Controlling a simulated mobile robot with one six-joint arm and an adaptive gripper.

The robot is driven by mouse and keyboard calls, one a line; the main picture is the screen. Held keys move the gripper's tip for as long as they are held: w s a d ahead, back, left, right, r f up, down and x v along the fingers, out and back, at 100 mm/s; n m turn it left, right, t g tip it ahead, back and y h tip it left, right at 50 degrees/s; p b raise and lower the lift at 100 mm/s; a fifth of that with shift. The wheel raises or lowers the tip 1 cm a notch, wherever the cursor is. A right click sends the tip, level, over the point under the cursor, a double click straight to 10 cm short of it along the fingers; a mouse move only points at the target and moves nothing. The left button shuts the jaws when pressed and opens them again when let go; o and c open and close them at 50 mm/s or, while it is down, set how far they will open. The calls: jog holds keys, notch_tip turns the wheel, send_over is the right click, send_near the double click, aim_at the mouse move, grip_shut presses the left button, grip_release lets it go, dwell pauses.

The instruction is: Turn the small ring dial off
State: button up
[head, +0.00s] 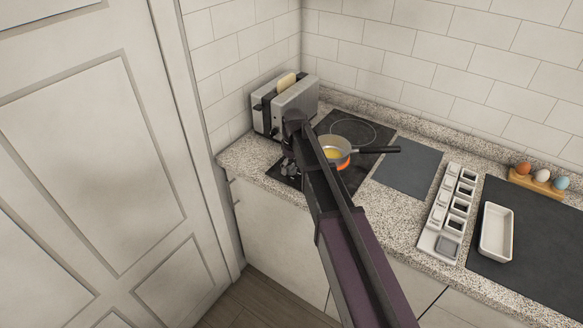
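The black hob (372,133) is set into the speckled counter by the corner. A saucepan (338,148) with yellow contents stands on its front ring (344,167), which glows orange-red at the pan's lower edge. An unlit ring outline (352,131) shows behind it. My arm crosses the hob from the lower right. My gripper (289,170) appears as a small dark shape low over the hob's front left, partly behind my arm. I cannot tell whether its fingers are open or shut, or touching anything. No dial can be made out clearly; the hob's left part is largely hidden.
A toaster (297,98) with bread (286,81) stands left of the hob, close to my arm. The pan handle (378,150) points right. A grey mat (409,167), a tray of small dishes (437,241), a white dish (497,232) and an egg holder (537,186) lie rightward.

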aim_at(294, 169)
jog(key=shift+m, duration=0.5)
jog(key=shift+m, duration=1.2)
jog(key=m, duration=0.4)
jog(key=shift+t, duration=0.3)
jog(key=m, duration=0.6)
jog(key=shift+s, duration=0.1)
jog(key=shift+r+m, duration=0.25)
jog(key=shift+m, duration=0.15)
notch_tip(294, 169, up, 14)
jog(key=p, duration=1.4)
jog(key=s+d+n, duration=0.3)
jog(key=s+d, duration=0.4)
jog(key=s, duration=0.4)
jog(key=s+d+f+n+b, duration=0.1)
jog(key=s+d+n, duration=0.2)
jog(key=s+d, duration=0.4)
jog(key=shift+s+d+f+h, duration=0.25)
jog(key=shift+s+f+h, duration=0.05)
jog(key=shift+s, duration=1.55)
jog(key=shift+f, duration=0.15)
